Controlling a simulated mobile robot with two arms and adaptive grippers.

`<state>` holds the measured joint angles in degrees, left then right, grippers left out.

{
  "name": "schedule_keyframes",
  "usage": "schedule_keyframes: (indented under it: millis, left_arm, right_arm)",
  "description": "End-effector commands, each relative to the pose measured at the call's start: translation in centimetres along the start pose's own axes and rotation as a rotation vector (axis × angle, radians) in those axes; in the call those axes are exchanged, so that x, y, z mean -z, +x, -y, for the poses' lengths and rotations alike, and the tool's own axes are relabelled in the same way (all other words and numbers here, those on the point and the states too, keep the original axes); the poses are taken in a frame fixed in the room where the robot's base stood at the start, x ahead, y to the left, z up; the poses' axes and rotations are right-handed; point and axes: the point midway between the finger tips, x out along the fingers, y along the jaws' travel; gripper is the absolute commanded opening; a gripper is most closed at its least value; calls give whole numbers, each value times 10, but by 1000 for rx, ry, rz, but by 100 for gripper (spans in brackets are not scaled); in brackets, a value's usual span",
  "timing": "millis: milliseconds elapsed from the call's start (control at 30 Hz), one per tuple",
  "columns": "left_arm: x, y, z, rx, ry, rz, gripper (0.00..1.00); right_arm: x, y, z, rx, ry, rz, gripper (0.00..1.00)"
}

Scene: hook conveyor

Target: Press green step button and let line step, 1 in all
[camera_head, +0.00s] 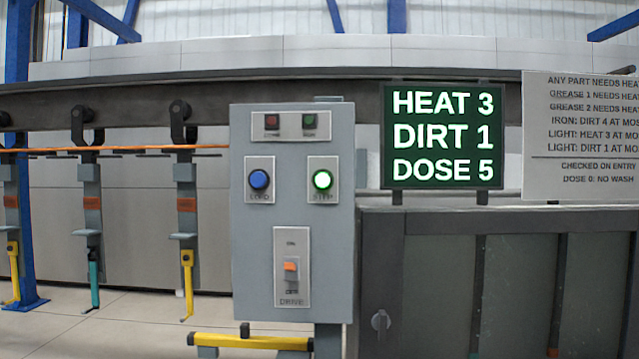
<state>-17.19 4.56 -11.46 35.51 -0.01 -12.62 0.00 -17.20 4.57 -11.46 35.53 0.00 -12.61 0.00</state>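The green step button (322,180) is a round button, brightly lit, on a white plate marked STEP on the right side of the grey control box (293,215). A blue button (259,180) marked LOAD sits to its left. Below them is the drive switch (291,268) with an orange lever between the ON and OFF marks. The line is an overhead rail (130,105) with several hanging hooks (187,270) at the left. Neither of my grippers shows in this view.
A green display (443,136) reads HEAT 3, DIRT 1, DOSE 5. A rules sign (585,135) stands at the right, above a grey cabinet (480,222) with dark panels. A yellow bar (250,341) lies below the control box. The space before the box's front is clear.

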Motion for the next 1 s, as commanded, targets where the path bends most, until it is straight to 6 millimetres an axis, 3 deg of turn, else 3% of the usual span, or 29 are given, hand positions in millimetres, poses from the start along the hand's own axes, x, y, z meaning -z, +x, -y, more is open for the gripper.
schedule_keyframes:
  millis: [367,667,1000]
  left_arm:
    - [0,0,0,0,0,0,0]
    - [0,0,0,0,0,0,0]
    - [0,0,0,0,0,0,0]
  right_arm:
    - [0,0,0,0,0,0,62]
    - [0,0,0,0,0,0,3]
    - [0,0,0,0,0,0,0]
